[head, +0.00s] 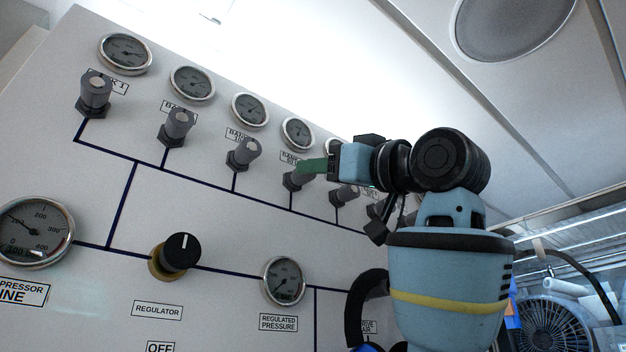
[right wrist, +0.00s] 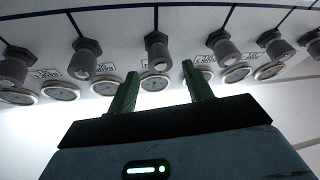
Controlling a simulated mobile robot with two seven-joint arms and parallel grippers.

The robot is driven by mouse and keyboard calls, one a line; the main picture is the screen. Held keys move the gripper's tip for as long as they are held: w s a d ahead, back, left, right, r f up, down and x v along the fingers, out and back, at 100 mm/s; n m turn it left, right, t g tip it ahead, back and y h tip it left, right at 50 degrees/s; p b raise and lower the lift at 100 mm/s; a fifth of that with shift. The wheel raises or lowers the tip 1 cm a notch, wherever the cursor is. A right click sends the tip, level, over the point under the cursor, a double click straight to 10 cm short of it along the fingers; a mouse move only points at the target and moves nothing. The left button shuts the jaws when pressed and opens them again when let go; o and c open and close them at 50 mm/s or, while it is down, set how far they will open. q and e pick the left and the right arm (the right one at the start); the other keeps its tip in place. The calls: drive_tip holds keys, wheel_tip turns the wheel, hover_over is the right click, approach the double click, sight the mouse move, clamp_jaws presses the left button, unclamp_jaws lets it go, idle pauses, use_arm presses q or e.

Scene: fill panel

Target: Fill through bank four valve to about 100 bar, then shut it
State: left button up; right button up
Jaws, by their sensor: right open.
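The fourth valve from the left, which I take as bank four's (head: 296,181), is a grey knob in the panel's upper row. Its label is partly hidden. A round gauge (head: 298,132) sits above it; its reading is too small to tell. My right gripper (head: 312,166) is at this valve, its green fingers overlapping the knob in the head view. In the right wrist view the gripper (right wrist: 162,80) is open and empty. The middle valve (right wrist: 156,53) shows between and just beyond its fingertips. I cannot tell whether they touch. My left gripper is not in view.
Neighbouring bank valves (head: 243,153) and (head: 343,195) stand close on either side. Below are a black regulator knob (head: 180,251), a regulated pressure gauge (head: 284,280) and a compressor line gauge (head: 32,232). A fan (head: 552,328) is at lower right.

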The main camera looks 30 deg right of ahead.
drive_tip(key=shift+v, duration=2.1)
